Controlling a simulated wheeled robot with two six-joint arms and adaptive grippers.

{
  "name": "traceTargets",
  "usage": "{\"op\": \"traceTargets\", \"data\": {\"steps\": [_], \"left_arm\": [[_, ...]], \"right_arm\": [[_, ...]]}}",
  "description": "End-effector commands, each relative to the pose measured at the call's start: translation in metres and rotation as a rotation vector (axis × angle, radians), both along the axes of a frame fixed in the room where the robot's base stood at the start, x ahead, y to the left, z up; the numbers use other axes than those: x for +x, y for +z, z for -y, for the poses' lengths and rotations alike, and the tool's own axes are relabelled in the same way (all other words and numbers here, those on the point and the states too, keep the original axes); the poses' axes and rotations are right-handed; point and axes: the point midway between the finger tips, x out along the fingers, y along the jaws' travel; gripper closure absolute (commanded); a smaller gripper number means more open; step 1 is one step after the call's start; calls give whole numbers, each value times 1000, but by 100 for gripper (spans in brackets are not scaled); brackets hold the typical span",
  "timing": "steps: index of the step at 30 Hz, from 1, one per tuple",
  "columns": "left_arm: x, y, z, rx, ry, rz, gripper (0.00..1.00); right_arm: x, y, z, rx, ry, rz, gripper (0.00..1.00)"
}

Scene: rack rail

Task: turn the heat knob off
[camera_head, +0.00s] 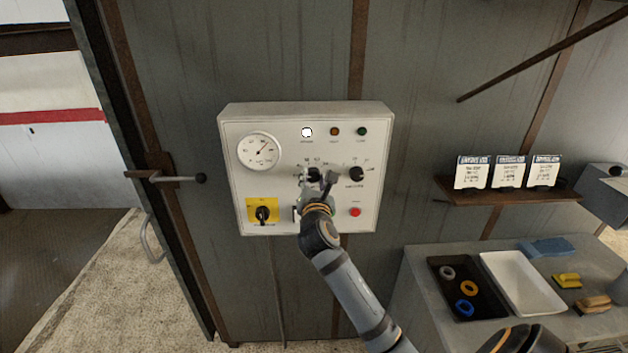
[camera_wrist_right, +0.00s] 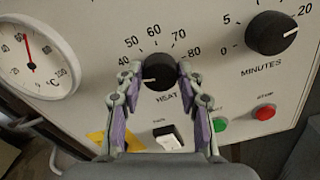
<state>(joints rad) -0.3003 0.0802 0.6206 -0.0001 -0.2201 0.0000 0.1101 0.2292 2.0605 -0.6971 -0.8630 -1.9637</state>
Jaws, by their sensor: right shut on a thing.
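The black heat knob (camera_wrist_right: 158,66) is on the white control panel (camera_head: 288,112), under a scale from 40 to 80. Its pale pointer line lies toward the left, below the 40 mark; the left finger covers the dial edge there. My right gripper (camera_wrist_right: 159,78) has a finger on each side of the knob and is shut on it. In the head view the right gripper (camera_head: 322,183) reaches up to the panel and partly hides the heat knob (camera_head: 312,173).
The minutes knob (camera_wrist_right: 272,33) is close on the right. A temperature gauge (camera_wrist_right: 35,60), a rocker switch (camera_wrist_right: 167,137), a green button (camera_wrist_right: 220,125) and a red button (camera_wrist_right: 265,112) are nearby. One panel lamp (camera_head: 307,132) glows white. A bench with trays (camera_head: 520,285) stands at lower right.

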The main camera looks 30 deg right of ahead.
Motion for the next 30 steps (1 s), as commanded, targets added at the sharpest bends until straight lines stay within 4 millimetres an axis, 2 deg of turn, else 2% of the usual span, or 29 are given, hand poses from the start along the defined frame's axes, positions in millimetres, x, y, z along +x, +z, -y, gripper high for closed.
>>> {"op": "traceTargets", "data": {"steps": [15, 30], "left_arm": [[0, 0, 0, 0, 0, 0, 100], [0, 0, 0, 0, 0, 0, 100]], "right_arm": [[0, -4, 0, -298, 0, -191, 94], [0, -4, 0, -367, -1, -237, 94]]}}
